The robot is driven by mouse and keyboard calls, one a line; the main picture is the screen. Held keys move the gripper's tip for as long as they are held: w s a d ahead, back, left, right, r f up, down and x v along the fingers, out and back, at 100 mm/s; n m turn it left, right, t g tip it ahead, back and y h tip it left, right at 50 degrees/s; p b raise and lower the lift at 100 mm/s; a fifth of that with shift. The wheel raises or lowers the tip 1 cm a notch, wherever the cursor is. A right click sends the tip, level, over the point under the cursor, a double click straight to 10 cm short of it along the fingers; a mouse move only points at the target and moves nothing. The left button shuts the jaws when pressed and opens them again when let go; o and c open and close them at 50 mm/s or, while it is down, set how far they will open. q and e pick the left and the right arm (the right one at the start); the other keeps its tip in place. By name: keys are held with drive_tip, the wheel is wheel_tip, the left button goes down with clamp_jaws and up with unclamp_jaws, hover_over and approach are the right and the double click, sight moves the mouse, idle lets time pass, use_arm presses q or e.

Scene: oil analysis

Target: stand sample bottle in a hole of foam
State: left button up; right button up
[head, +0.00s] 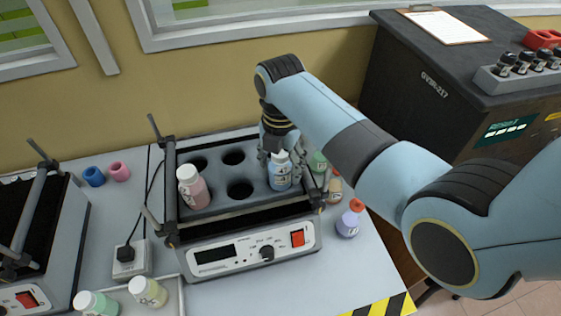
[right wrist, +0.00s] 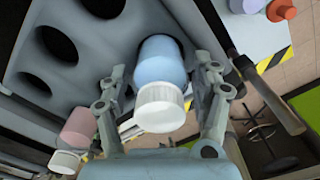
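The grey foam block (head: 215,205) with round holes sits in the shaker tray. A blue sample bottle (head: 280,178) with a white cap stands upright in its right front hole; in the right wrist view the bottle (right wrist: 162,65) shows with the dark hole edge beside it. My right gripper (head: 280,158) is around the bottle's upper part; in the wrist view its fingers (right wrist: 160,85) are spread, with gaps on both sides of the bottle. A pink bottle (head: 193,190) stands at the block's left side. My left gripper is not in view.
Several foam holes (head: 240,188) are empty. A green bottle (head: 318,161), an orange-brown bottle (head: 335,187) and a purple bottle (head: 348,223) stand right of the shaker. Two bottles stand in a tray (head: 180,297) at front left.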

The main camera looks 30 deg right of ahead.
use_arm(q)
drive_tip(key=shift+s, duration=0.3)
use_arm(e)
drive_tip(key=shift+o, duration=0.4)
drive_tip(key=shift+r, duration=0.1)
wheel_tip(320, 180, up, 12)
drive_tip(key=shift+f+b, duration=0.25)
drive_tip(key=shift+b, duration=0.45)
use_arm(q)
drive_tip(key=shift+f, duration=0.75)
use_arm(e)
drive_tip(key=shift+r, duration=0.3)
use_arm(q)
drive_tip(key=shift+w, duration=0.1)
